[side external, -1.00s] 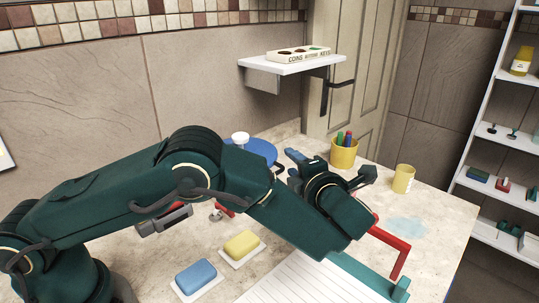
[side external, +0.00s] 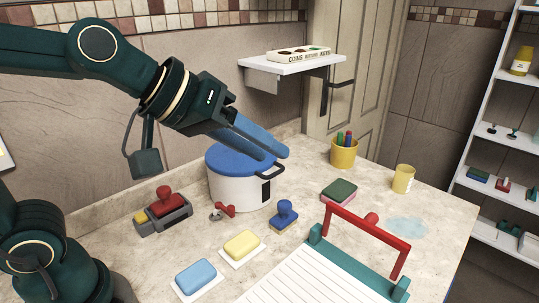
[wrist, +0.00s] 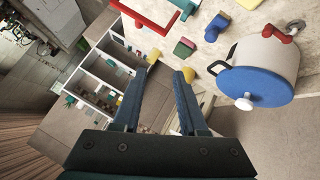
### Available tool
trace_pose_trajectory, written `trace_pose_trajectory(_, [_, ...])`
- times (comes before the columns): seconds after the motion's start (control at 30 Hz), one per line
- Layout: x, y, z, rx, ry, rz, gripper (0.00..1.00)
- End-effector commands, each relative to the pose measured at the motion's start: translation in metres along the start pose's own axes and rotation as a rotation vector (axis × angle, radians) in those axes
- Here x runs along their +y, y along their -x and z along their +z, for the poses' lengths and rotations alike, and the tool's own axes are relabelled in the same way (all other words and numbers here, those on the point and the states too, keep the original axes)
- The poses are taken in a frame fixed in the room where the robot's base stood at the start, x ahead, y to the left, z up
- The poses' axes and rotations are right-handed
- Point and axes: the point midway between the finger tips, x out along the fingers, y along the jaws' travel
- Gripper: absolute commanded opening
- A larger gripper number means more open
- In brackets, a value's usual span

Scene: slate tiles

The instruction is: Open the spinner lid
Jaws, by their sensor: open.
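The spinner is a white tub (side external: 232,188) with a blue lid (side external: 232,160) on top, standing on the counter. The lid also shows at the right of the wrist view (wrist: 265,85), with a white knob (wrist: 245,103). The lid sits on the tub.
Around the tub are a red-handled tool (side external: 226,210), a blue stamp (side external: 285,214), a green-topped sponge (side external: 339,190) and a grey stamp holder (side external: 163,214). A yellow pen cup (side external: 343,153) stands behind right. A red bar (side external: 365,230) rises at the front right. A wall shelf (side external: 290,67) is above.

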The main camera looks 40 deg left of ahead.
Motion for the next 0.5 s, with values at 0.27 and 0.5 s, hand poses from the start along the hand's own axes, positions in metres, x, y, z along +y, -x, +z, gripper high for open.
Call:
trace_pose_trajectory(0.27, [-0.086,0.042,0.086,-0.234,-0.313,-0.254,0.42])
trace_pose_trajectory(0.5, [-0.098,0.056,0.095,-0.285,-0.360,-0.306,0.42])
